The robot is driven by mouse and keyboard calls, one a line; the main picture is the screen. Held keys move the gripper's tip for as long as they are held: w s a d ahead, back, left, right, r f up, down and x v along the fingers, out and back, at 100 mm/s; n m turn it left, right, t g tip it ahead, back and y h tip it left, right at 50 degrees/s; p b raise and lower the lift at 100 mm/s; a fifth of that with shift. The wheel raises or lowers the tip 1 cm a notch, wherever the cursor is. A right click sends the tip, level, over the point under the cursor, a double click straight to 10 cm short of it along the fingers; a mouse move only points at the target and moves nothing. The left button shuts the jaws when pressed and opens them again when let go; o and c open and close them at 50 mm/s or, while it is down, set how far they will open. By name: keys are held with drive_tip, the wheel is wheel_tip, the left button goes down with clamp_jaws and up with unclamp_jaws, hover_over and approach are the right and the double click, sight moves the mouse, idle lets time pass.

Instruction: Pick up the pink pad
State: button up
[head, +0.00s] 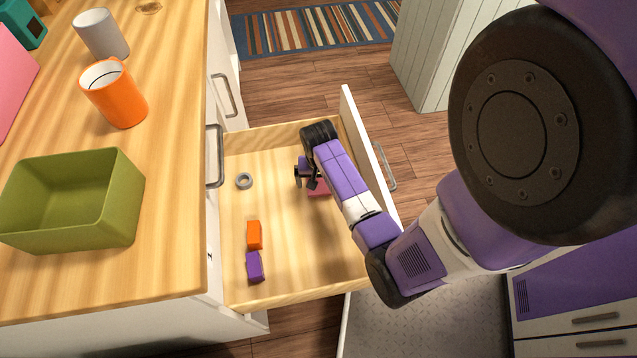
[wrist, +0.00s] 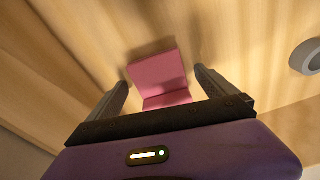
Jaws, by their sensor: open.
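The pink pad (wrist: 158,75) lies on the wooden bottom of the open drawer (head: 290,245). In the wrist view it sits ahead of and between the two fingers, with its near side partly behind the gripper body. In the head view only a sliver of the pad (head: 318,188) shows beneath my arm. My gripper (head: 308,182) is inside the drawer, low over the pad. In the wrist view my gripper (wrist: 160,92) is open, with one finger on each side of the pad and nothing held. I cannot tell how far the fingertips are above the drawer bottom.
The drawer also holds a grey ring (head: 244,181), an orange block (head: 254,235) and a purple block (head: 255,267), all left of my gripper. The drawer front (head: 368,155) stands close on the right. A green bin (head: 75,235) and an orange mug (head: 115,95) stand on the counter.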

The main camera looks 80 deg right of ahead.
sight(319, 185)
drive_tip(key=c, duration=1.5)
drive_tip(key=shift+o, duration=0.2)
drive_tip(key=shift+r, duration=0.2)
wheel_tip(319, 185, up, 20)
drive_tip(key=p, duration=0.4)
drive_tip(key=shift+f, duration=0.15)
drive_tip(key=o, duration=0.6)
drive_tip(key=c, duration=0.4)
